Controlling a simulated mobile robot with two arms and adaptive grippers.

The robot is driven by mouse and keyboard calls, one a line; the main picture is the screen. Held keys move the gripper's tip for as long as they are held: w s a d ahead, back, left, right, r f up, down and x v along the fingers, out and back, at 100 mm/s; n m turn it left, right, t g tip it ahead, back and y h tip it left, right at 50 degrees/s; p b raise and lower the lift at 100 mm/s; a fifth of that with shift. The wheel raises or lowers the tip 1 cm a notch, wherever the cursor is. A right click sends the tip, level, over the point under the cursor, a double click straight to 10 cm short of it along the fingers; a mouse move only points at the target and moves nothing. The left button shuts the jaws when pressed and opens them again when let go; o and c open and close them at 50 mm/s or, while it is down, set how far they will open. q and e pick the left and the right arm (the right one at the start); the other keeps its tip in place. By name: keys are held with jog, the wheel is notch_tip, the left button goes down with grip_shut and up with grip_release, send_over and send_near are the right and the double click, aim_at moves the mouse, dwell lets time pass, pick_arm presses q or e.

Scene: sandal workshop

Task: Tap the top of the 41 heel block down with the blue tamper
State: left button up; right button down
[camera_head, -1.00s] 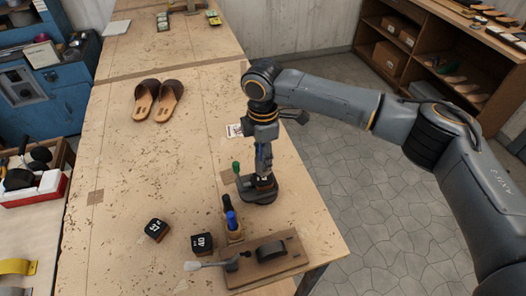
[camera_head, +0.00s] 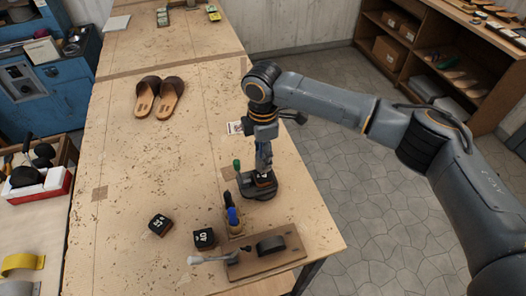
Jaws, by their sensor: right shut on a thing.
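My right gripper (camera_head: 264,162) points down over the dark, rounded base near the right edge of the workbench. It is shut on a slim bluish thing, apparently the blue tamper (camera_head: 262,152), mostly hidden by the fingers. Directly below is a small dark block with a white mark, apparently the 41 heel block (camera_head: 265,180), sitting on the base (camera_head: 258,192). Its number is too small to read, and I cannot tell whether the tamper touches its top. My left gripper is not in view.
A 40 block (camera_head: 204,238) and another numbered block (camera_head: 159,225) lie front left. Blue-topped (camera_head: 233,215) and dark-topped upright items stand near a wooden board (camera_head: 262,262). A green-topped handle (camera_head: 236,164) stands beside the base. Sandals (camera_head: 158,98) lie farther back; the middle bench is clear.

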jog(key=shift+w+r, duration=0.2)
jog(key=shift+r, duration=0.2)
jog(key=shift+s+r, duration=0.15)
jog(key=shift+r, duration=1.45)
jog(key=shift+a+f, duration=0.1)
